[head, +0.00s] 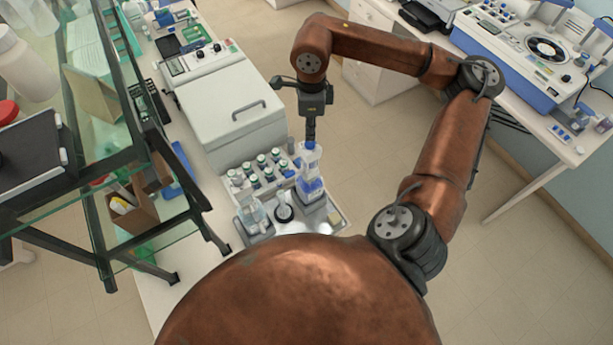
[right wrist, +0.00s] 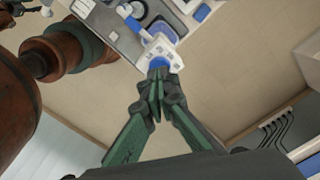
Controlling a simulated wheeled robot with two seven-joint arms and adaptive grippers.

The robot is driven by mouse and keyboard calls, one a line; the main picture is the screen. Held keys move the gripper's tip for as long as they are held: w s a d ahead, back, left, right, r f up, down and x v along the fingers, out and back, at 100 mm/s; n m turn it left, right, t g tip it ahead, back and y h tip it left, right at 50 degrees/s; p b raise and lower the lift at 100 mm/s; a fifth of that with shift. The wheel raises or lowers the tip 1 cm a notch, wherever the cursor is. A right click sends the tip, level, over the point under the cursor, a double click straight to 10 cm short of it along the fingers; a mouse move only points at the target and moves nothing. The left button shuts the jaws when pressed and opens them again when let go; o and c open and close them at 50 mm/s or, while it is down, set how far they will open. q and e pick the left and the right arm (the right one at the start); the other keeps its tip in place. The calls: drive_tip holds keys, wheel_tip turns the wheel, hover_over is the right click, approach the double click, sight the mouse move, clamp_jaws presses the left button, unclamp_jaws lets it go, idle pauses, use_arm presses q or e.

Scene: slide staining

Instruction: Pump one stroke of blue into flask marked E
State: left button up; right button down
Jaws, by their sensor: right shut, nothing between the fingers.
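My right gripper (head: 311,140) points down with its fingers shut and empty, right above the blue top of a dispenser bottle (head: 311,185). The bottle is clear with blue contents or label low down and stands upright at the right of the tray. In the right wrist view the shut fingertips (right wrist: 158,75) are at the blue pump head (right wrist: 158,63); whether they touch it I cannot tell. A glass flask (head: 256,219) stands at the tray's left; no letter on it is readable. My left gripper is not in view.
A rack of several small capped bottles (head: 262,170) stands behind the flask. A black-ringed item (head: 284,212) stands between flask and dispenser. A white lidded machine (head: 228,105) is farther back. A glass shelf (head: 130,200) is at the left. Open floor lies right of the bench.

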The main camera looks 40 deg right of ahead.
sight(310, 144)
drive_tip(key=shift+f, duration=0.15)
drive_tip(key=shift+f+b, duration=2.25)
drive_tip(key=shift+f, duration=0.3)
drive_tip(key=shift+s+f, duration=0.1)
idle(0.4)
drive_tip(key=shift+r+p, duration=1.3)
drive_tip(key=shift+r, duration=1.5)
drive_tip(key=shift+r+p, duration=1.5)
drive_tip(key=shift+r, duration=1.05)
drive_tip(key=shift+f, duration=0.15)
